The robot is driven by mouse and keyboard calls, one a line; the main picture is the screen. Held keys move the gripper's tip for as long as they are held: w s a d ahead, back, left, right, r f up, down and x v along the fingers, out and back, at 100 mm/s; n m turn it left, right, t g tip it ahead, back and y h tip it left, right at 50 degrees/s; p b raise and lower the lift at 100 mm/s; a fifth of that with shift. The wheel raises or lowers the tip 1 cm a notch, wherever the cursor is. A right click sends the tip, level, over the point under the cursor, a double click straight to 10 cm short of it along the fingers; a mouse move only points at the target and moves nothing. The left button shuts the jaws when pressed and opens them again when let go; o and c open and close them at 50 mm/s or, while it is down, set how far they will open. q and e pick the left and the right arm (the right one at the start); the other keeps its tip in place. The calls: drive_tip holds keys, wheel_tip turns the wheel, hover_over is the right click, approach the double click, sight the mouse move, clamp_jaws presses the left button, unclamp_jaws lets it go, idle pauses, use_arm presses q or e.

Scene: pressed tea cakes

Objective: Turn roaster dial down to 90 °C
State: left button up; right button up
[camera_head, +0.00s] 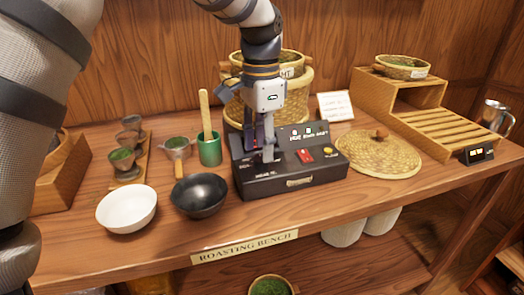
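The black roaster (318,172) stands on the bench, with small lit indicators, a red switch (305,156) and a yellow button (328,150) on its sloped top. My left gripper (264,156) points down over the left part of this panel, its fingertips at or just above the surface. The gripper covers the spot below it, so I cannot make out the dial or its setting. I cannot tell whether the fingers are closed on anything. My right gripper is not in view.
A green cup with a wooden tool (209,147), a black pan (199,196) and a white bowl (127,209) stand left of the roaster. A woven lid (378,155) lies close on its right. Baskets (296,103) stand behind it.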

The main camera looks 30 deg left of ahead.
sight(261, 161)
use_arm(q)
drive_tip(key=shift+f, duration=1.25)
drive_tip(key=c, duration=0.9)
drive_tip(key=shift+r, duration=0.1)
drive_tip(key=n, duration=0.2)
drive_tip(key=shift+n+p, duration=0.3)
drive_tip(key=shift+p, duration=0.05)
drive_tip(key=n, duration=0.4)
drive_tip(key=shift+n, duration=0.7)
drive_tip(key=o, duration=0.9)
